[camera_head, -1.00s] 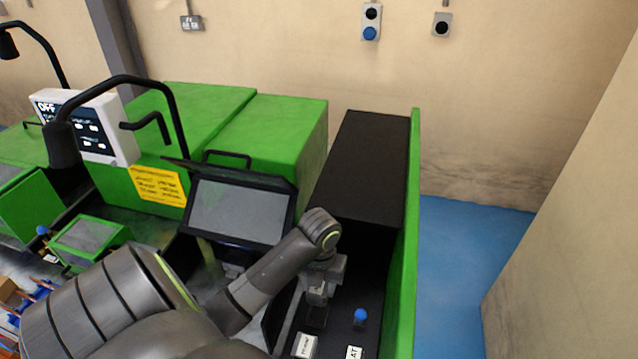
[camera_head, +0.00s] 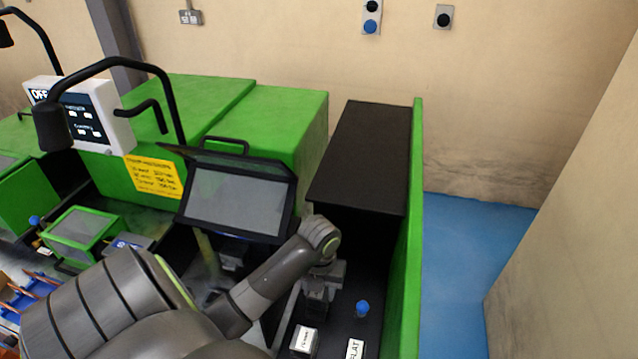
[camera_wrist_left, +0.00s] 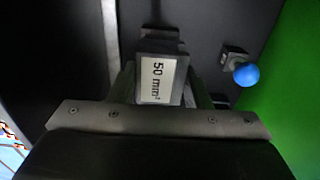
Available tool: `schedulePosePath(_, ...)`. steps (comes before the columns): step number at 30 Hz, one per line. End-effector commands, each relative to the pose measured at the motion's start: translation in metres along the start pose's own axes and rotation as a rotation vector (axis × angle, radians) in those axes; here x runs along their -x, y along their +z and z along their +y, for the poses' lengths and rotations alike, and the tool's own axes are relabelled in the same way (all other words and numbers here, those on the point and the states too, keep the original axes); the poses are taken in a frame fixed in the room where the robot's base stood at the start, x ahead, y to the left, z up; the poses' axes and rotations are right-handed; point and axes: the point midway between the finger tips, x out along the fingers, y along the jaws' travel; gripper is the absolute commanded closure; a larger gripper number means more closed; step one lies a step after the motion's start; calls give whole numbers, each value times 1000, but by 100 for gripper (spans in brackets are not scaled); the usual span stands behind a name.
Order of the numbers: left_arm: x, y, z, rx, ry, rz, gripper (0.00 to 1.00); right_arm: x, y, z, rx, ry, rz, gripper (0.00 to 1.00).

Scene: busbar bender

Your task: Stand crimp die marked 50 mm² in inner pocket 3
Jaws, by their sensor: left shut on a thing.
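My left gripper (camera_wrist_left: 160,95) is shut on the crimp die marked 50 mm² (camera_wrist_left: 163,78), which shows between its fingers in the left wrist view, label facing the camera. In the head view the left gripper (camera_head: 318,298) points down over the dark tray on the machine's right side, and the die in it cannot be made out. I cannot tell whether the die touches the dark floor. The pockets cannot be told apart in these views, and inner pocket 3 is not identifiable. My right gripper is not in view.
A blue knob (camera_head: 362,308) stands right of the gripper. Two white-labelled blocks (camera_head: 304,340) and (camera_head: 355,349) sit in front. A green side wall (camera_head: 412,230) bounds the tray on the right, a black box (camera_head: 362,155) behind, and a tilted screen (camera_head: 237,200) left.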

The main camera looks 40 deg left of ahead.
Motion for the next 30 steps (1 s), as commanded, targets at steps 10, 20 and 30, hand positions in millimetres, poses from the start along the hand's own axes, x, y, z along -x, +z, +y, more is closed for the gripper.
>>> schedulePosePath(10,1,0,0,0,-1,-1,84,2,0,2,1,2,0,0)
schedulePosePath(20,0,0,0,0,0,-1,84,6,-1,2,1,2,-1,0)
schedulePosePath(30,1,0,0,0,0,-1,84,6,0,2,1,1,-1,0)
